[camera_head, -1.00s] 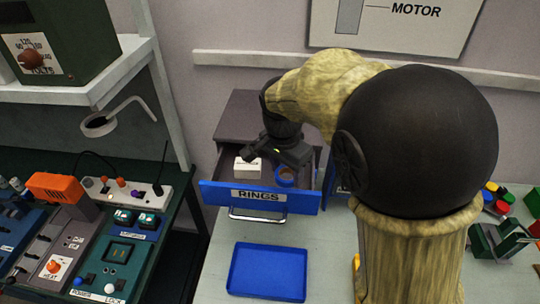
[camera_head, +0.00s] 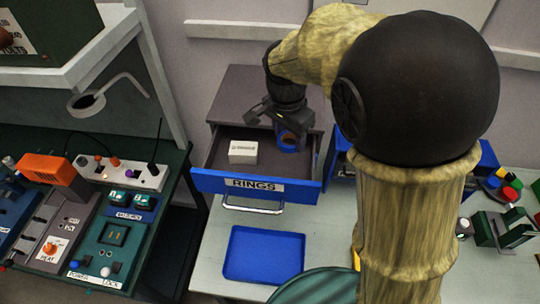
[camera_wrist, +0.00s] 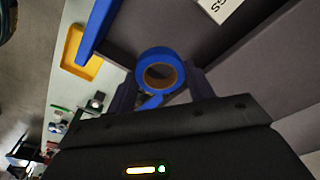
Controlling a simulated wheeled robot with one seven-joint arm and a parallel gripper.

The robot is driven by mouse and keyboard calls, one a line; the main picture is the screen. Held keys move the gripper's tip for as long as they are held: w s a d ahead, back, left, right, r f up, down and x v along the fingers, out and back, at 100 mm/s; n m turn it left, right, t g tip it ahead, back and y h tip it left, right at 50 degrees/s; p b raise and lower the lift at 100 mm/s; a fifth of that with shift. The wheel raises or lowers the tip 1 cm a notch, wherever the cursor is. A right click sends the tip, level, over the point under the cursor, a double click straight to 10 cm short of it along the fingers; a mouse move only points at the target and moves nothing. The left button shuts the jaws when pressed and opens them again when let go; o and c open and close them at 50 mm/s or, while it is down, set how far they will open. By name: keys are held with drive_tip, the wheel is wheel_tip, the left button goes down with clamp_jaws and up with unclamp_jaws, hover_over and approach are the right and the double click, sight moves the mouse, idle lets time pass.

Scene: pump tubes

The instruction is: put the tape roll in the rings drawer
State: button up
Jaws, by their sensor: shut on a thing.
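The blue tape roll (camera_head: 289,142) with a brown core is between the fingers of my gripper (camera_head: 287,130). In the wrist view the roll (camera_wrist: 148,62) sits between both fingertips (camera_wrist: 160,88), with a loose tape end hanging. My gripper is shut on it. The rings drawer (camera_head: 208,183) is pulled open, with a blue front labelled RINGS. The roll is over the right part of the open drawer; whether it touches the drawer floor I cannot tell.
A white labelled box (camera_head: 243,152) lies in the drawer's left part. A blue tray (camera_head: 264,256) lies on the bench in front. A lamp arm (camera_head: 120,85) and control panels stand to the left. A yellow tray (camera_wrist: 72,52) shows in the wrist view.

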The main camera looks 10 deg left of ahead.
drive_tip(key=p, duration=0.1)
hover_over(287, 167)
wheel_tip(287, 167, down, 6)
drive_tip(key=shift+s+a+r, duration=0.1)
drive_tip(key=shift+r, duration=0.05)
drive_tip(key=shift+f+p, duration=0.65)
drive_tip(key=shift+f, duration=1.25)
drive_tip(key=shift+f, duration=0.1)
drive_tip(key=o, duration=1)
drive_tip(key=shift+c, duration=0.2)
